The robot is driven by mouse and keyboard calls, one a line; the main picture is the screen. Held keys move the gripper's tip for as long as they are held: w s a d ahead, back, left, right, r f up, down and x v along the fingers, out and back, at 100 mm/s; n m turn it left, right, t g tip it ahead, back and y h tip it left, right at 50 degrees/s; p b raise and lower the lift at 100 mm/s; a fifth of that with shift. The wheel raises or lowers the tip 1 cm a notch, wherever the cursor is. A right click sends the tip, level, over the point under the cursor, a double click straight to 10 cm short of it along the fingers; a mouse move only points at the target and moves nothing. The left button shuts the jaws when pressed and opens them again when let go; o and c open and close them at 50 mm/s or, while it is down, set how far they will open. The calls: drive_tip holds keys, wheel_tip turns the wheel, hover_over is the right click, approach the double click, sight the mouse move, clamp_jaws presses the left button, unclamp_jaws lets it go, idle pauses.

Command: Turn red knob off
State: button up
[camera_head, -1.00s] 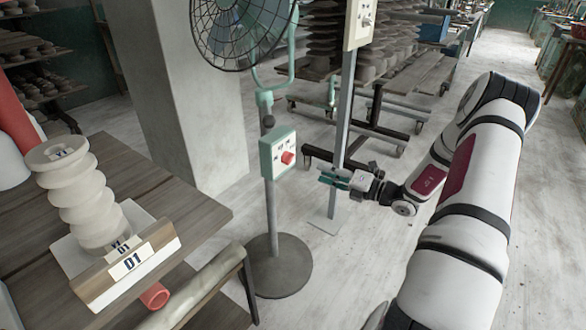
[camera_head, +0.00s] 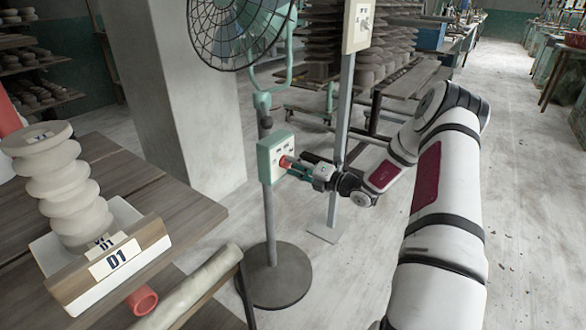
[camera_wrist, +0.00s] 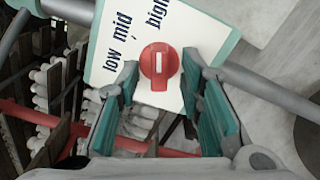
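The red knob (camera_wrist: 158,64) sits on the white face of the fan's control box (camera_head: 271,157), which is mounted on the fan stand's pole. In the wrist view the box face (camera_wrist: 196,32) carries the words low, mid and high, and the knob has a white mark across it. My gripper (camera_head: 287,165) is at the knob in the head view. In the wrist view its teal fingers (camera_wrist: 168,85) are spread apart, one on each side of the knob's lower part, with gaps visible. I cannot tell whether either fingertip touches the knob.
The fan (camera_head: 240,25) stands above the box on a round base (camera_head: 272,276). A second post with a white panel (camera_head: 358,25) stands just behind my gripper. A wooden table (camera_head: 150,185) with a stacked clay piece (camera_head: 62,190) is at the left. Open floor lies at the right.

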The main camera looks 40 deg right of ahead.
drive_tip(key=shift+w+a, duration=0.15)
drive_tip(key=shift+w, duration=0.3)
drive_tip(key=shift+c, duration=0.3)
clamp_jaws()
